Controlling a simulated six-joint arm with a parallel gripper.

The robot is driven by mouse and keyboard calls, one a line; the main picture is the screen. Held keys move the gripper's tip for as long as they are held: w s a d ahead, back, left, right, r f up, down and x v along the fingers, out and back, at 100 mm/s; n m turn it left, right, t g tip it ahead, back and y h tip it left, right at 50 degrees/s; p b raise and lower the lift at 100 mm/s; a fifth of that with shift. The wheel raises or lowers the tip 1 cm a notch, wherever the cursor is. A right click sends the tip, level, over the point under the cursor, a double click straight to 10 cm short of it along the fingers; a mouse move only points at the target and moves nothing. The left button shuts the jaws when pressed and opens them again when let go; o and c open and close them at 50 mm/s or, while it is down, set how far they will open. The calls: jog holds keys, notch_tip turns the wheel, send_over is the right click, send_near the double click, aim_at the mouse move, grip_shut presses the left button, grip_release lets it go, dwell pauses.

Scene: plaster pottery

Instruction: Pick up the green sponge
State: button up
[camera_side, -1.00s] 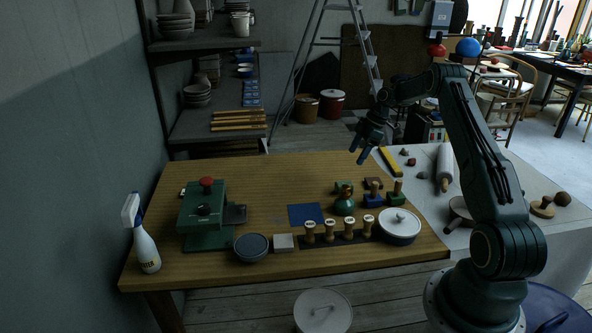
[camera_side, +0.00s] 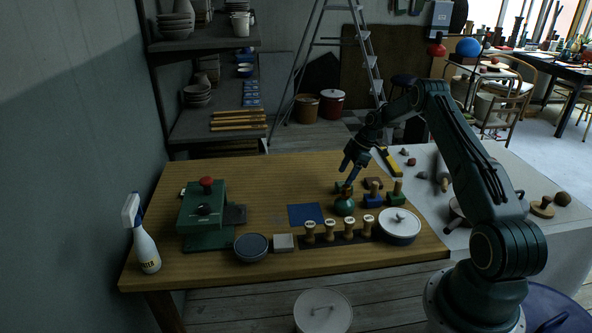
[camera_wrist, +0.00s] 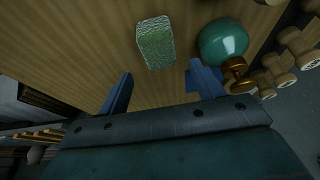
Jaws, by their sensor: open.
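The green sponge (camera_wrist: 155,42) is a small speckled block lying on the striped wooden table, at the top middle of the wrist view. I cannot make it out clearly in the side view. My gripper (camera_wrist: 163,80) is open and empty, its two blue fingers apart and pointing toward the sponge, which shows beyond the fingertips. In the side view my gripper (camera_side: 347,174) hangs low over the back right part of the table, just behind the green round vessel. A gap to the sponge remains visible in the wrist view.
The green round vessel (camera_side: 345,207) with a brass neck stands close to the sponge. It also shows in the wrist view (camera_wrist: 221,41). Wooden stamps (camera_side: 330,231), a lidded pot (camera_side: 399,226) and a blue square (camera_side: 305,214) are nearby. The back left table area is clear.

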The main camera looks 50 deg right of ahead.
aim_at(341, 184)
jog(key=shift+f, duration=0.15)
jog(key=shift+x, duration=2.6)
jog(key=shift+s, duration=0.1)
jog(key=c, duration=1)
jog(key=shift+c, duration=0.2)
notch_tip(341, 184, up, 20)
